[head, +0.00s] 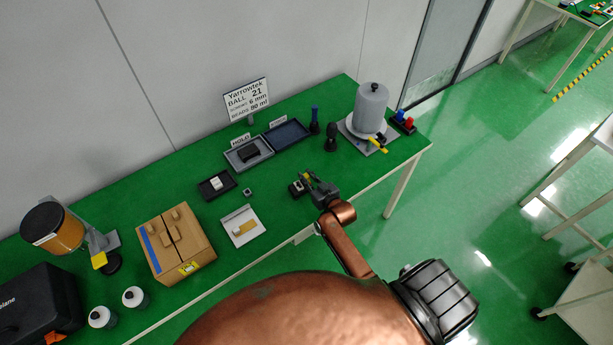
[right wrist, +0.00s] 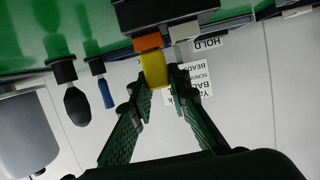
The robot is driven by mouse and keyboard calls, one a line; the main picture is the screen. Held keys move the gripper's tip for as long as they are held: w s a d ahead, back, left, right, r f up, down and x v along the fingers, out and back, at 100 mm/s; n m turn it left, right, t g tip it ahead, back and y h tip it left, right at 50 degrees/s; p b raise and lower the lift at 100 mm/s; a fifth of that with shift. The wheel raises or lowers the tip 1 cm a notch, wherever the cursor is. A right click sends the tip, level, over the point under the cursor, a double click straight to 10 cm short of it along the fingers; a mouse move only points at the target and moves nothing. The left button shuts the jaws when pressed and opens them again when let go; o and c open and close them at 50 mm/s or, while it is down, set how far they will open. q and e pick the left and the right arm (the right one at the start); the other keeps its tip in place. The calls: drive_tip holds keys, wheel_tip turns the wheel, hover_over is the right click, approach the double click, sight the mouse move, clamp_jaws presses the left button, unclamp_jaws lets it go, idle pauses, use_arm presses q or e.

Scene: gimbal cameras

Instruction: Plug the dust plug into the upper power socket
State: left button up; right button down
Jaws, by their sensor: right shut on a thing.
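My right gripper (head: 309,181) is over the front right part of the green table, beside a small dark block (head: 296,188). In the right wrist view, my right gripper (right wrist: 155,82) is shut on a yellow piece, which looks like the dust plug (right wrist: 154,72). Its far end meets an orange part (right wrist: 147,44) at the edge of a dark body (right wrist: 165,14). I cannot tell whether the yellow piece is inside the orange part or only against it. A pale part (right wrist: 184,31) is next to the orange one. I cannot identify the upper socket for certain. My left gripper is out of view.
A HOLD tray (head: 232,158) and a blue-lined tray (head: 304,130) lie behind. A small dark tray (head: 206,190), a white tray (head: 232,239) and a cardboard box (head: 184,249) stand left. A grey cylinder (head: 370,106) stands back right.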

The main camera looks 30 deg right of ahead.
drive_tip(key=shift+s+f, duration=0.1)
drive_tip(key=shift+f, duration=0.1)
drive_tip(key=c, duration=1.8)
unclamp_jaws()
drive_tip(key=shift+o, duration=0.2)
drive_tip(key=v, duration=1.2)
